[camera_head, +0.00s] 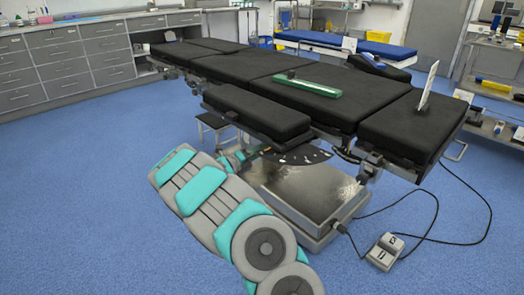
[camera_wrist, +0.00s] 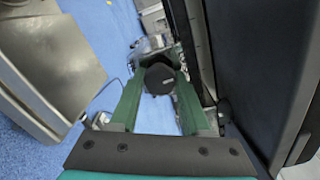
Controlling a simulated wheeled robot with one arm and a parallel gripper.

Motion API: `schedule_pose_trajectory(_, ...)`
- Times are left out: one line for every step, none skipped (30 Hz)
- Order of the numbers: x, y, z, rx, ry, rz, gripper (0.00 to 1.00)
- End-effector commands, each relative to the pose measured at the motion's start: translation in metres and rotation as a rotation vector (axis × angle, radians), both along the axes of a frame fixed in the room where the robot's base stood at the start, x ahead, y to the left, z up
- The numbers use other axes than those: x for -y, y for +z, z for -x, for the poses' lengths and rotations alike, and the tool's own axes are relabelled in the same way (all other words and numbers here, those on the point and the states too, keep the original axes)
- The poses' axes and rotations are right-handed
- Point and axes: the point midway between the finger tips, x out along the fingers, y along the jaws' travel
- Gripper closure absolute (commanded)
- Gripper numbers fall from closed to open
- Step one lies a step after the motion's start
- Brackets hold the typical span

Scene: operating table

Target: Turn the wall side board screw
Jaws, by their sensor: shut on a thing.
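The operating table (camera_head: 325,75) has black padded sections, with a narrower black side board (camera_head: 258,111) along its near edge. My gripper (camera_wrist: 160,72) has two green fingers closed around a dark, round-edged screw knob (camera_wrist: 159,79) in the wrist view. The fingertips sit on either side of the knob. In the head view my gripper (camera_head: 258,153) reaches under the near edge of the side board, and the knob cannot be made out there. In the wrist view, a dark panel of the table fills the right side, close to the right finger.
A metal base (camera_head: 310,195) stands under the table. A foot pedal (camera_head: 384,251) with a black cable lies on the floor at the right. A small stool (camera_head: 214,124) stands left of my gripper. Grey drawer cabinets (camera_head: 75,62) line the back left. Open blue floor lies at left.

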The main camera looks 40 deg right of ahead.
Motion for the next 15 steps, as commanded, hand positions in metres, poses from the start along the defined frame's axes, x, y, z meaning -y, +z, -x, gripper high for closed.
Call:
schedule_pose_trajectory(-0.0003, 0.0, -0.0005, -0.001, 0.002, 0.001, 1.0)
schedule_pose_trajectory(-0.0003, 0.0, -0.0005, -0.001, 0.002, 0.001, 1.0)
schedule_pose_trajectory(-0.0003, 0.0, -0.0005, -0.001, 0.002, 0.001, 1.0)
schedule_pose_trajectory(-0.0003, 0.0, -0.0005, -0.001, 0.002, 0.001, 1.0)
schedule_pose_trajectory(-0.0003, 0.0, -0.0005, 0.0, 0.002, 0.001, 1.0)
schedule_pose_trajectory(-0.0002, 0.0, -0.0005, 0.0, 0.001, 0.0, 0.49)
schedule_pose_trajectory(-0.0002, 0.0, -0.0005, 0.0, 0.001, 0.0, 0.45)
schedule_pose_trajectory(-0.0002, 0.0, -0.0004, 0.0, 0.001, 0.0, 0.42)
schedule_pose_trajectory(-0.0001, -0.0001, -0.0003, 0.0, 0.001, 0.0, 0.38)
schedule_pose_trajectory(-0.0001, -0.0001, -0.0003, 0.0, 0.001, 0.0, 0.34)
schedule_pose_trajectory(-0.0001, -0.0001, -0.0003, 0.0, 0.001, 0.0, 0.31)
schedule_pose_trajectory(-0.0001, -0.0001, -0.0002, 0.0, 0.001, 0.0, 0.26)
schedule_pose_trajectory(-0.0001, -0.0001, -0.0002, 0.0, 0.001, 0.0, 0.23)
schedule_pose_trajectory(-0.0001, -0.0001, -0.0002, 0.0, 0.001, 0.0, 0.23)
schedule_pose_trajectory(0.0, -0.0001, -0.0002, 0.001, 0.0, 0.0, 0.23)
